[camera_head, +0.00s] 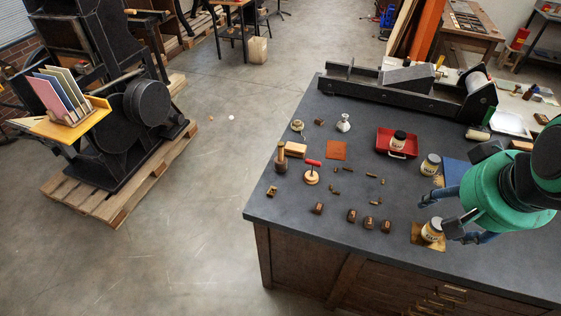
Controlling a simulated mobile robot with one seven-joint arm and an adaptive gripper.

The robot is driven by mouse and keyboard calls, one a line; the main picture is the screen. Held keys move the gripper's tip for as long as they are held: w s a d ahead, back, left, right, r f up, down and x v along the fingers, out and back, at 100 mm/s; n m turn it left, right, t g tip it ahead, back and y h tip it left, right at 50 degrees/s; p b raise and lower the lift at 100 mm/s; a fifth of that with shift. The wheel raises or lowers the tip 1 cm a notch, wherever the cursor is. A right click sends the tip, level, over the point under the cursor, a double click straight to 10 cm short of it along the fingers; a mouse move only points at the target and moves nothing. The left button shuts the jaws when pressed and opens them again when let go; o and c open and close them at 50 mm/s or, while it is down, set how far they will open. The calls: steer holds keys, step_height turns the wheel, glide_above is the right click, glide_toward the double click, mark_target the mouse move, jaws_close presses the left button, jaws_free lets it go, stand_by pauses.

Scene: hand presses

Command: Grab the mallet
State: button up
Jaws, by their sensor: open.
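A brown wooden upright tool (281,158), thick at the bottom with a narrower top, stands near the left edge of the dark bench top and looks like the mallet; it is too small to be sure. Beside it stands a round wooden piece with a red-topped handle (312,173). My gripper (438,214), with blue fingers, is at the right side of the bench, far to the right of the mallet. It is open, and I see nothing held. My green wrist hides part of the bench behind it.
A labelled jar (432,231) stands close to my lower finger, and another jar (430,164) stands behind. A red tray (397,143) holds a jar. Small wooden blocks (369,222) dot the bench. A long dark press bed (400,88) lines the back. The front left bench corner is clear.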

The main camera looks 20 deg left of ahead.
steer(key=w+a+r+g+p, duration=0.1)
steer(key=w+a+p, duration=0.1)
steer(key=w+a, duration=0.35)
steer(key=w+a+r+p, duration=0.1)
steer(key=w+a+r, duration=0.15)
steer(key=w, duration=0.65)
steer(key=m+g+p, duration=0.2)
steer(key=g+p, duration=0.2)
steer(key=p, duration=0.5)
glide_above(280, 152)
steer(key=w, duration=0.1)
step_height(280, 152, down, 28)
steer(key=shift+a+f, duration=0.1)
steer(key=shift+f, duration=0.1)
steer(key=shift+a+f, duration=0.2)
steer(key=shift+f, duration=0.1)
steer(key=shift+f, duration=4.3)
steer(key=shift+f, duration=0.1)
